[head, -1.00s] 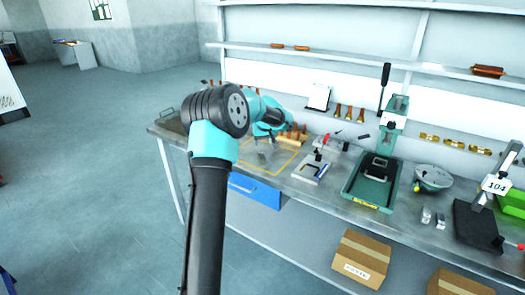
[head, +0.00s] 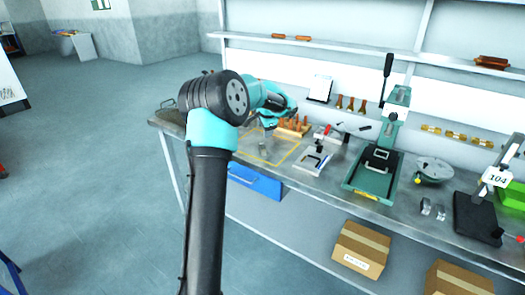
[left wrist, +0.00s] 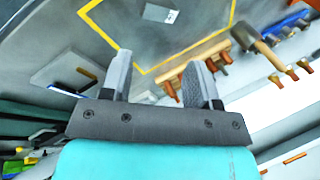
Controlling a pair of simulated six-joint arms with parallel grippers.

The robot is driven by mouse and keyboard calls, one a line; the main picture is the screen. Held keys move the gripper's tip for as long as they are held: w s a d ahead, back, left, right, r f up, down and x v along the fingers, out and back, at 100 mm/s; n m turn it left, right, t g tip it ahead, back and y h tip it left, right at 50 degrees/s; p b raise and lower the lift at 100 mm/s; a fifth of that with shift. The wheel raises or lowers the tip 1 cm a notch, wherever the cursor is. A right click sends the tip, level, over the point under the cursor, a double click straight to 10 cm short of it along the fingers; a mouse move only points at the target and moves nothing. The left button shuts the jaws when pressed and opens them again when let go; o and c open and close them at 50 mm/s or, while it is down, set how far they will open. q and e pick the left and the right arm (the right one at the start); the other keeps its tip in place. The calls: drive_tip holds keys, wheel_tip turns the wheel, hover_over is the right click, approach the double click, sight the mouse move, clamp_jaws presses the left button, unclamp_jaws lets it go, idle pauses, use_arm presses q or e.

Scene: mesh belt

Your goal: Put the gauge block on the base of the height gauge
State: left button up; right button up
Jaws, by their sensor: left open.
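The gauge block (left wrist: 160,14) looks like a small grey metal block with a dark mark. It lies inside the yellow outline on the bench, near the top edge of the left wrist view; in the head view I cannot separate it clearly from the fingers. My left gripper (head: 264,145) is over the yellow outline. Its two fingers (left wrist: 157,82) are apart with nothing between them, and the block is beyond their tips. The height gauge, with a flat black base (head: 476,222), a column and a "104" display (head: 496,178), stands at the right. My right gripper is not in view.
A wooden rack with several handles (head: 294,127) stands just behind the yellow outline (head: 285,160). A metal fixture with a red handle (head: 321,134), a green press (head: 362,182), a round grey dish (head: 434,172) and small metal pieces (head: 426,208) lie between there and the height gauge.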

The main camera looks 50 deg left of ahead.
sight(263, 146)
use_arm(q)
drive_tip(key=r+m, duration=0.1)
drive_tip(key=m, duration=1.2)
drive_tip(key=d+r+m, duration=0.1)
drive_tip(key=m, duration=0.6)
drive_tip(key=shift+s+r, duration=0.3)
drive_tip(key=shift+f, duration=0.1)
drive_tip(key=x, duration=1.2)
drive_tip(key=shift+f, duration=0.1)
drive_tip(key=shift+x, duration=2.6)
drive_tip(key=shift+s, duration=0.1)
drive_tip(key=shift+c, duration=0.4)
